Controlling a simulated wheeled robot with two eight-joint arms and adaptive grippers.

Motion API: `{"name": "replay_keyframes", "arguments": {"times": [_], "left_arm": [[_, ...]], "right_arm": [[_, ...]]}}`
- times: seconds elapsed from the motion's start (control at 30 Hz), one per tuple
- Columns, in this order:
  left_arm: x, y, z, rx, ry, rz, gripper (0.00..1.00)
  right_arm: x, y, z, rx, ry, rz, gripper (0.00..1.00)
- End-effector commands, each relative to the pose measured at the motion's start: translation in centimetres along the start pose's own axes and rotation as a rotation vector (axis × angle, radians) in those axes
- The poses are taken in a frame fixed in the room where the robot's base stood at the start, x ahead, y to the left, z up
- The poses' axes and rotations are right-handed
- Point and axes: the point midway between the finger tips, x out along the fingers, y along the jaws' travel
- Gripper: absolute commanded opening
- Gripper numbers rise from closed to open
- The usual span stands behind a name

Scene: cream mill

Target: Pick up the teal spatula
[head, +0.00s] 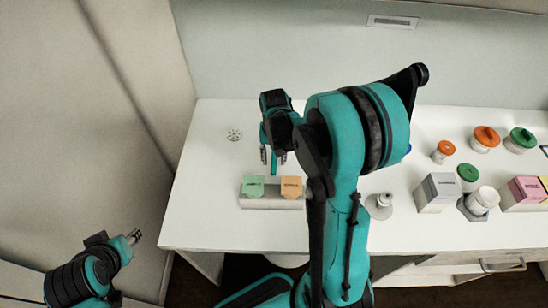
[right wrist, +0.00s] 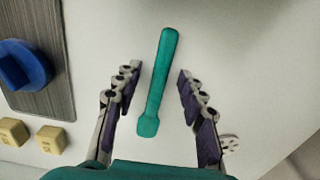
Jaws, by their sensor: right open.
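The teal spatula (right wrist: 158,80) lies on the white table, its narrow handle pointing up in the right wrist view and its wide end near my palm. My right gripper (right wrist: 160,75) is open, with one finger on each side of the spatula and a gap on both sides. In the head view my right gripper (head: 273,158) points down over the table behind two small boxes, and a bit of the spatula (head: 274,168) shows between its fingers. My left gripper (head: 134,237) is off the table's left edge, too small to tell its opening.
A green box (head: 253,187) and an orange box (head: 291,188) stand in front of my right gripper. A holed white disc (head: 234,135) lies to its left. A blue knob (right wrist: 24,66) on a grey plate and yellow cubes (right wrist: 50,139) show in the wrist view. Jars crowd the right.

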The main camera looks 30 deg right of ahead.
Motion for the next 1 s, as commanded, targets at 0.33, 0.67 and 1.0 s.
{"name": "replay_keyframes", "arguments": {"times": [0.33,0.67,1.0], "left_arm": [[-0.1,0.0,-0.1,0.0,0.0,0.0,0.4],[-0.1,0.0,-0.1,0.0,0.0,0.0,0.4],[-1.4,0.0,-1.0,0.0,0.0,0.0,0.4]], "right_arm": [[-0.1,0.0,0.0,0.0,0.0,0.0,0.0],[-0.2,0.0,0.0,0.0,0.0,0.0,0.0],[-4.2,0.0,0.1,0.0,0.0,0.0,0.0]]}}
